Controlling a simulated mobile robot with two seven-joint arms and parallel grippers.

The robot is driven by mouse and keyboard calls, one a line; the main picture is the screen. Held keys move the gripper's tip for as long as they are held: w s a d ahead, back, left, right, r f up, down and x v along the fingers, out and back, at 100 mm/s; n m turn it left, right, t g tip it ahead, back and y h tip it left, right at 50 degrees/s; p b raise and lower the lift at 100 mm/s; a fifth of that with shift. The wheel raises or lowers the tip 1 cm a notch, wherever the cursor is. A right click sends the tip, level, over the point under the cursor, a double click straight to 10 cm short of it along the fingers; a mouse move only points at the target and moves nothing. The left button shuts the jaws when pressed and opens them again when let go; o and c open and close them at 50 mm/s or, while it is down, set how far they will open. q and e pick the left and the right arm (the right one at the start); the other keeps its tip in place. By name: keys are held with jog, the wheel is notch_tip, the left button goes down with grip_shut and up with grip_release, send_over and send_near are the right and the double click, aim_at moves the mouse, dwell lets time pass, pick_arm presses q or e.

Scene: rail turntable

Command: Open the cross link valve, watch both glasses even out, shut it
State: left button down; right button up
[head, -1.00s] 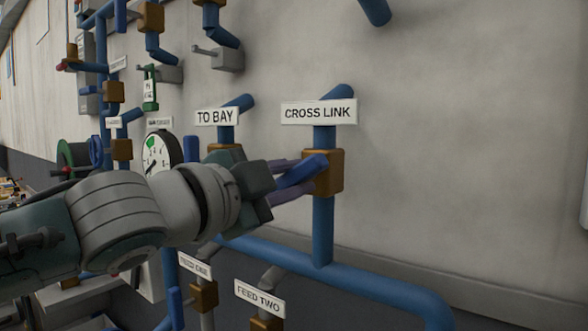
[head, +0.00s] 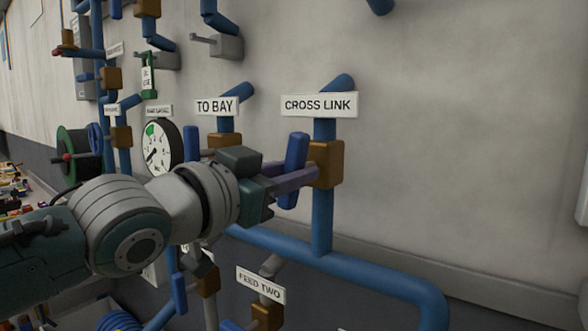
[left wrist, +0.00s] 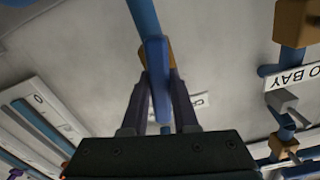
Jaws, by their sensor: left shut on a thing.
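The cross link valve has a brass body (head: 328,165) on a vertical blue pipe, below the CROSS LINK sign (head: 319,105). Its blue lever (head: 296,155) stands nearly upright, in line with the pipe. My left gripper (head: 288,180) is shut on the lever. In the left wrist view the lever (left wrist: 157,75) runs along the pipe between the two fingers of my left gripper (left wrist: 159,95). A white panel with a blue strip and a 0 mark (left wrist: 42,105) shows at the left there; I cannot tell whether it is one of the glasses. My right gripper is out of view.
The TO BAY valve (head: 220,142) is close left of the cross link valve, near my left gripper. A round dial gauge (head: 159,150) is further left. The FEED TWO valve (head: 266,315) is below.

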pick_arm(q)
jog(key=shift+n, duration=0.3)
dwell(0.4)
jog(key=c, duration=0.7)
grip_release()
jog(key=shift+s, duration=0.1)
jog(key=b+v, duration=0.2)
jog(key=v, duration=0.7)
jog(key=shift+s+a+b, duration=0.25)
jog(key=shift+s+b, duration=0.05)
jog(key=shift+b, duration=0.05)
jog(key=shift+f, duration=0.1)
